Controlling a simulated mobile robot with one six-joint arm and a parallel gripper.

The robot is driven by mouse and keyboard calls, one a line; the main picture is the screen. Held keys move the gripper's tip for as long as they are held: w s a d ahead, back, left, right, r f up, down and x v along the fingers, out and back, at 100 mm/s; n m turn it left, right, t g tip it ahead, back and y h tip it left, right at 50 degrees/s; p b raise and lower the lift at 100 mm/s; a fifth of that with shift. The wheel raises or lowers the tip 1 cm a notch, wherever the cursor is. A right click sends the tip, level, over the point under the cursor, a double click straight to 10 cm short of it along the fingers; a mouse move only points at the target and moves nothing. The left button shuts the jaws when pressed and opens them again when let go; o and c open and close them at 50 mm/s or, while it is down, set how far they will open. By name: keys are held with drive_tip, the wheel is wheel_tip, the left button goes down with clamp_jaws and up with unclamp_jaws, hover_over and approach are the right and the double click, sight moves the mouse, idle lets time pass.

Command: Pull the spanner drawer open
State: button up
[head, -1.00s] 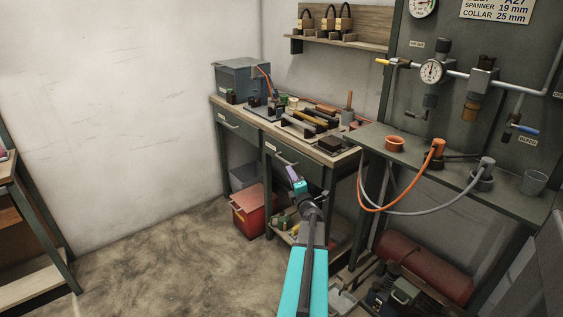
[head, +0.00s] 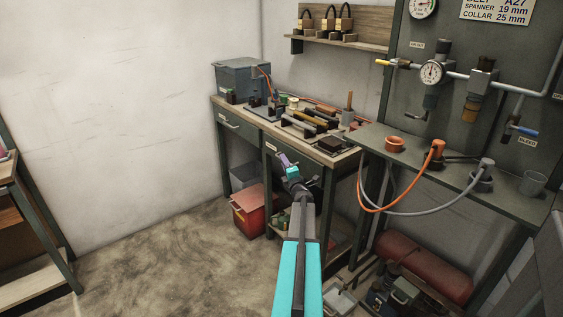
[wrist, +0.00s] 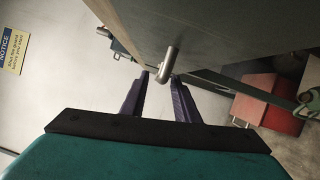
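The bench (head: 338,160) has two grey-green drawers, both looking shut in the head view. The left drawer has a bar handle (head: 229,123). The right drawer (head: 316,172) has a small label too small to read, so I cannot confirm which is the spanner drawer. My gripper (head: 284,159) is at the right drawer's front and hides its handle. In the wrist view, my gripper (wrist: 160,78) is open with purple fingers apart. A metal bar handle (wrist: 169,64) shows by the fingertips, its near end in line with the gap. I cannot tell whether they touch.
A red box (head: 248,212) stands on the floor below the bench. Tools lie on the bench top, and a grey box (head: 242,77) stands at its far left. A side table with cups and hoses (head: 362,203) is on the right.

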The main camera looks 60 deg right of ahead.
drive_tip(key=shift+x, duration=1.4)
drive_tip(key=shift+c, duration=0.4)
clamp_jaws()
